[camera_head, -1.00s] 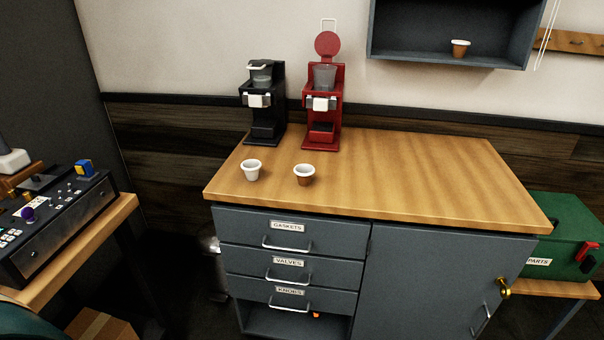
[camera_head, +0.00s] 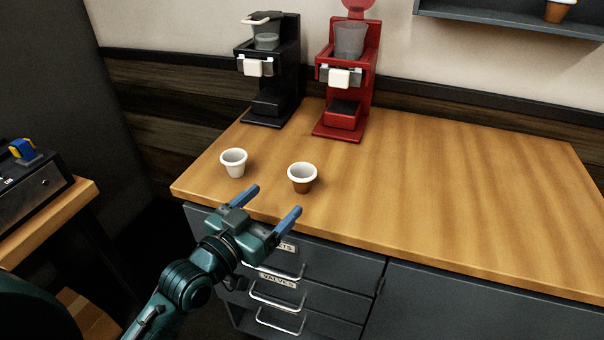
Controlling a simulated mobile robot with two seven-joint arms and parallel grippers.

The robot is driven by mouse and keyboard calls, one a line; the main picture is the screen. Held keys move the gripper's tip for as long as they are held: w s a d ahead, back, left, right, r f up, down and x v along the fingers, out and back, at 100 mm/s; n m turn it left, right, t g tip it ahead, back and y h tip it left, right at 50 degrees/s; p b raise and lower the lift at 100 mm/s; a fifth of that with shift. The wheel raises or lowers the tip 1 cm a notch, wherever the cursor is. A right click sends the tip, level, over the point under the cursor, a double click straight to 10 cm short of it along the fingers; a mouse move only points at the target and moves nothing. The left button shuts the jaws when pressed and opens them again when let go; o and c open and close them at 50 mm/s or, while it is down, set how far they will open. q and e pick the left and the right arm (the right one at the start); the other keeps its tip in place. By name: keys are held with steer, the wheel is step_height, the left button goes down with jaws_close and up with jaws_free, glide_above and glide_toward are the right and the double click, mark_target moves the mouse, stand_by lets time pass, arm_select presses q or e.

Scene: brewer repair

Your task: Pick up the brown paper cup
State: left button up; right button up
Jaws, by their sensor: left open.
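The brown paper cup (camera_head: 302,179) stands upright on the wooden counter near its front edge. It has a white rim and a pale inside. My left gripper (camera_head: 270,201) is open and empty at the counter's front edge. Its two blue fingers point up and to the right in the picture, toward the cup. The right finger's tip lies just in front of the cup in the picture, and the cup is not between the fingers. My right gripper does not show.
A white cup (camera_head: 233,164) stands left of the brown cup. A black brewer (camera_head: 268,75) and a red brewer (camera_head: 343,80) stand behind them. Another brown cup (camera_head: 560,11) sits on the wall shelf (camera_head: 500,28). The counter (camera_head: 450,190) is clear to the right.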

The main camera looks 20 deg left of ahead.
arm_select(q)
glide_toward(302, 173)
steer(key=w+d+r, duration=0.2)
steer(key=shift+w+d+r, duration=0.1)
steer(key=shift+w+d, duration=0.1)
steer(key=shift+d, duration=0.1)
steer(key=shift+a+f+p+x, duration=0.15)
steer(key=shift+p+x, duration=0.05)
steer(key=shift+x, duration=1.15)
steer(key=shift+a+f+p+x, duration=0.1)
steer(key=shift+a+p+x, duration=0.1)
steer(key=shift+x, duration=1.15)
steer(key=shift+w, duration=0.1)
steer(key=shift+c, duration=0.3)
steer(key=c, duration=1)
